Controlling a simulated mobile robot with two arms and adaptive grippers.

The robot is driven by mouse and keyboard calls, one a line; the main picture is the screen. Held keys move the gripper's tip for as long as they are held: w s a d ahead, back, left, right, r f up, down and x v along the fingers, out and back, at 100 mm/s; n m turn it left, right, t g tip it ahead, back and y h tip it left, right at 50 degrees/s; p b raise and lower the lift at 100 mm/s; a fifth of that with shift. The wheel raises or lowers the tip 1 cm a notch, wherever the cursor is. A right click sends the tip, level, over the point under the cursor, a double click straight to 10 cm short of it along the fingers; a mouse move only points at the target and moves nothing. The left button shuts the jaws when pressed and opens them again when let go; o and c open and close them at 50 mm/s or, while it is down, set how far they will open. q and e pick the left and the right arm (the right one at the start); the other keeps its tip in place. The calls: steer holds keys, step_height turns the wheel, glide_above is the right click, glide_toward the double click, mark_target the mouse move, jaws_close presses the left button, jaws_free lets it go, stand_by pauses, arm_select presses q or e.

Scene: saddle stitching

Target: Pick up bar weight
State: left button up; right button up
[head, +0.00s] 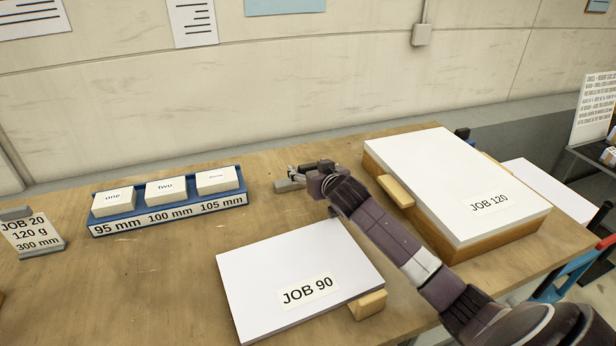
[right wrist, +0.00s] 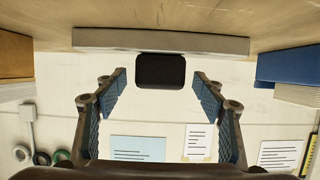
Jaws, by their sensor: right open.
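The bar weight is a long pale grey bar (head: 289,186) lying on the wooden table beyond the paper stacks. In the right wrist view the bar (right wrist: 110,39) spans the upper middle, with a black block-like handle (right wrist: 160,71) at its centre. My right gripper (head: 302,173) is at the bar in the head view and partly covers it. In the right wrist view my right gripper (right wrist: 160,88) is open, with the handle between and just ahead of its fingertips; no finger visibly touches it. My left gripper is not in view.
A blue tray (head: 142,225) with three white card blocks stands left of the bar. The JOB 120 stack (head: 455,180) stands to the right; the JOB 90 stack (head: 285,270) lies nearer. A JOB 20 card (head: 28,232) is at far left.

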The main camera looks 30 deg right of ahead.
steer(key=shift+w+d+f, duration=0.15)
steer(key=shift+w, duration=0.25)
steer(key=shift+c, duration=0.5)
jaws_close()
steer(key=shift+w+r, duration=0.15)
steer(key=shift+r, duration=0.1)
